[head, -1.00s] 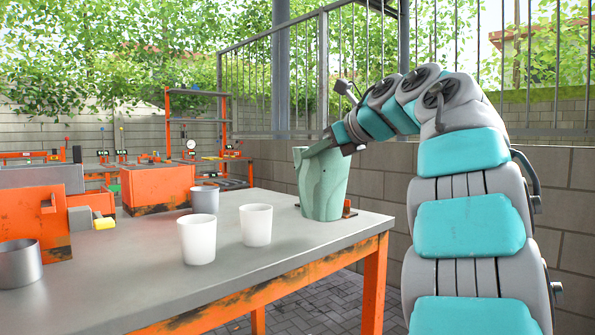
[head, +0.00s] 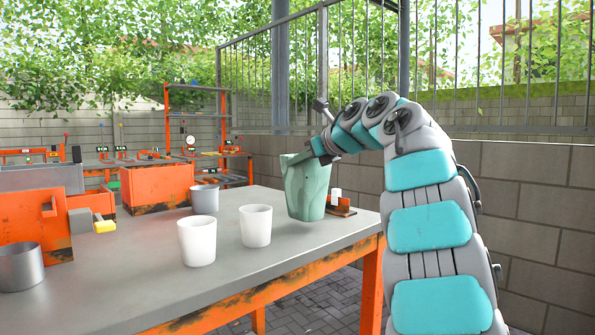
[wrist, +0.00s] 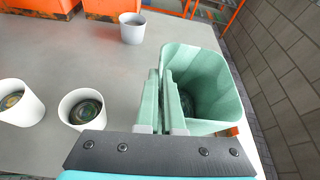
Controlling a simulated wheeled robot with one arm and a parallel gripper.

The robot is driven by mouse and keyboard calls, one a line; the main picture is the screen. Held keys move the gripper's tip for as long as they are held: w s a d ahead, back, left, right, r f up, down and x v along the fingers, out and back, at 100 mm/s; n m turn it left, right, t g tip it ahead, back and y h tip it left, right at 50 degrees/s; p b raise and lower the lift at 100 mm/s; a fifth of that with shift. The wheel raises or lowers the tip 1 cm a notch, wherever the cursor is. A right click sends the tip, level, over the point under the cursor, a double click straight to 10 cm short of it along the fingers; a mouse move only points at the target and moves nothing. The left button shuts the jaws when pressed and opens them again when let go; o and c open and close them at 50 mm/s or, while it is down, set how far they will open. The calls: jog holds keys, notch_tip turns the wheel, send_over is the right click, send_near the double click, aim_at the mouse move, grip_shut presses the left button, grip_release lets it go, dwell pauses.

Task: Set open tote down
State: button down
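The open tote (head: 306,190) is a pale green, tapered bin near the right end of the grey workbench (head: 225,285). It leans slightly in the head view, and I cannot tell whether its base touches the bench top. My gripper (head: 322,150) reaches in from the right and is at the tote's upper rim. In the wrist view my gripper (wrist: 168,100) is shut on the tote's near left wall, and the open tote (wrist: 222,75) shows an empty dark interior. The tote hides the bench directly beneath it.
Two white cups (head: 197,241) (head: 255,226) stand left of the tote, with a grey cup (head: 205,198) behind them. A small orange-based item (head: 341,208) sits right of the tote. Orange bins (head: 157,186) and a metal cup (head: 20,265) stand farther left. The bench's front edge is clear.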

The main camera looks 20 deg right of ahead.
jog(key=shift+f, duration=0.9)
jog(key=shift+f+b, duration=0.15)
jog(key=shift+b, duration=0.25)
jog(key=c, duration=1.1)
grip_release()
jog(key=shift+o, duration=0.2)
jog(key=shift+r, duration=0.25)
jog(key=v, duration=1.2)
